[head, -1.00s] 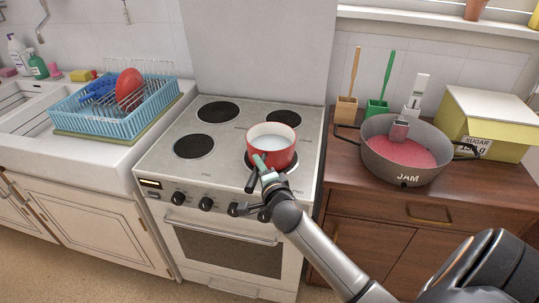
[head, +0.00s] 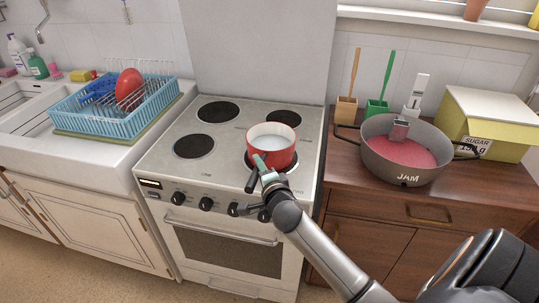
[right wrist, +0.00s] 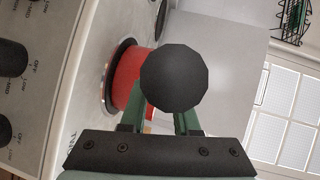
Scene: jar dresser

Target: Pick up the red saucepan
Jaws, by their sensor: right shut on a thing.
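The red saucepan (head: 280,156) is on the front right burner of the stove, with a pale, whitish inside. Its dark handle (head: 250,182) points toward the front of the stove. My right gripper (head: 262,166) is shut on the handle. In the right wrist view, the round dark end of the handle (right wrist: 181,76) sits between the green fingers, and the red side of the saucepan (right wrist: 130,85) shows behind it. The saucepan looks level; I cannot tell whether it touches the burner. My left gripper is not in view.
The stove (head: 222,130) has several burners, and its knobs (head: 205,204) are just below my right gripper. A large grey jam pan (head: 406,174) stands on the wooden dresser at right, near a yellow sugar box (head: 510,145). A blue dish rack (head: 105,121) is at left.

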